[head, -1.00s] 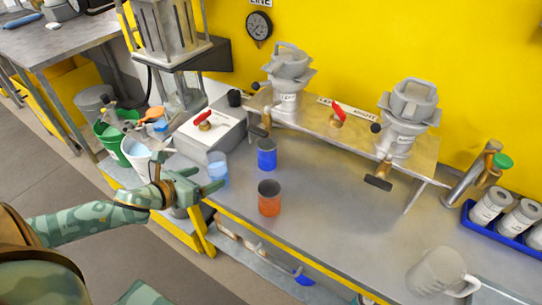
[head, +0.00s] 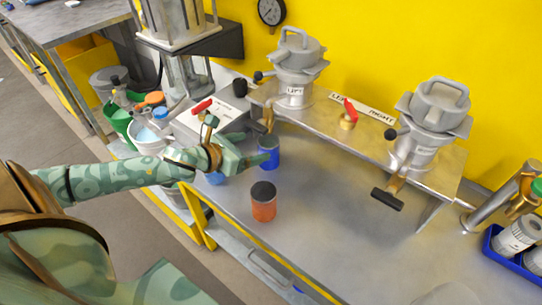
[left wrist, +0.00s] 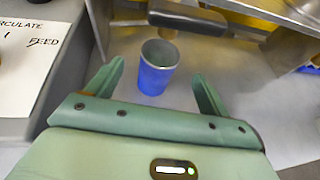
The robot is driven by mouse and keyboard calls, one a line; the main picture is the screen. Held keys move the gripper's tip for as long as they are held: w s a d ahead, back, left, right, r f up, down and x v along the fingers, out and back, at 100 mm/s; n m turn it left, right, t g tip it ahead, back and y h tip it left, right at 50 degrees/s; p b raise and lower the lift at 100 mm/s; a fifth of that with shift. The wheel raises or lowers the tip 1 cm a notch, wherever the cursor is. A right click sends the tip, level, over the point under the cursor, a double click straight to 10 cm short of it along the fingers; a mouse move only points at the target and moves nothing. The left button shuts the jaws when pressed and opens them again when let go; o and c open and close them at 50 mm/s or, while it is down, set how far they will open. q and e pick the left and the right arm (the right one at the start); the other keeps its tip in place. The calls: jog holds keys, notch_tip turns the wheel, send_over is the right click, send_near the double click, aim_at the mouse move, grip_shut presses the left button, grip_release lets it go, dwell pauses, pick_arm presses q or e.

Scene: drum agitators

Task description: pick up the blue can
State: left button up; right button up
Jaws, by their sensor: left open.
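The blue can (head: 268,152) stands upright on the metal bench, below the left drum unit. My left gripper (head: 256,150) is open and close beside it, on its left in the head view. In the left wrist view the blue can (left wrist: 156,68) is upright, open-topped and grey inside, and sits ahead of and between the two green fingers (left wrist: 160,85). The fingers do not appear to touch it. My right gripper is not in view.
An orange can (head: 263,201) with a dark top stands nearer the bench front. A black valve handle (left wrist: 187,17) hangs just beyond the blue can.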

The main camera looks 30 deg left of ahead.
aim_at(276, 139)
pick_arm(q)
jog(key=b+x, duration=0.1)
jog(key=x, duration=0.3)
jog(key=shift+w+d, duration=0.1)
jog(key=b+x, duration=0.2)
jog(key=x, duration=0.2)
jog(key=shift+w+f, duration=0.1)
jog(key=shift+w, duration=0.25)
jog(key=shift+w+d+b, duration=0.1)
jog(key=shift+w+b, duration=0.2)
jog(key=shift+s, duration=0.1)
jog(key=c, duration=1.1)
